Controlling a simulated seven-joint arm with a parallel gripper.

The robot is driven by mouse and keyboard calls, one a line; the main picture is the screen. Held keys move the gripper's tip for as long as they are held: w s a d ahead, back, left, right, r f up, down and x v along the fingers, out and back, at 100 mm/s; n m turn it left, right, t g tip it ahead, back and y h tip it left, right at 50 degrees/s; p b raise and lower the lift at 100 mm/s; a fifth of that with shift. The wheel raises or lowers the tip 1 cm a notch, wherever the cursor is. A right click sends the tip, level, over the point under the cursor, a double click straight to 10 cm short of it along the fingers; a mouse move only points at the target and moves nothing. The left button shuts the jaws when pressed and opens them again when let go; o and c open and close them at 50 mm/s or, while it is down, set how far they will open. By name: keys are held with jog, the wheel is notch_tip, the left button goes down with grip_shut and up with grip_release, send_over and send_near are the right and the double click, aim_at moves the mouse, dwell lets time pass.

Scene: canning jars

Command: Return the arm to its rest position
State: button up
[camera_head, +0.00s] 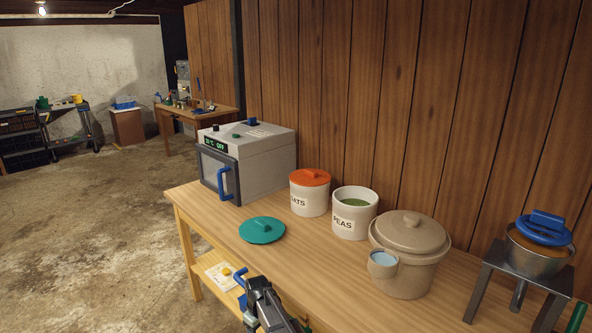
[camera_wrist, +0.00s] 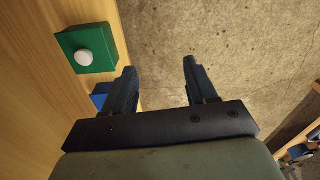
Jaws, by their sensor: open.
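My gripper (camera_head: 262,300) shows at the bottom of the head view, in front of the wooden table's (camera_head: 320,250) near edge. In the wrist view my gripper (camera_wrist: 160,82) has its two dark fingers spread apart, with only bare floor between them, so it is open and empty. The left finger shows close to the table's edge in that view; whether it touches cannot be told. Most of my arm is out of the head view.
A green box (camera_wrist: 87,48) shows beside my gripper.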

jog(key=s+d+f+m+g+h, duration=0.1)
jog(key=s+d+f+m+g, duration=0.3)
jog(key=s+d+f, duration=1.45)
jog(key=s+d+f+m+g, duration=0.1)
jog(key=s+d+m, duration=0.2)
jog(key=s, duration=1.1)
jog(key=s+d+f+m+g, duration=0.1)
jog(key=s+d+m+g, duration=0.1)
jog(key=s+d, duration=0.6)
jog(key=s+m, duration=0.1)
jog(key=s, duration=0.5)
jog(key=shift+f+y, duration=0.3)
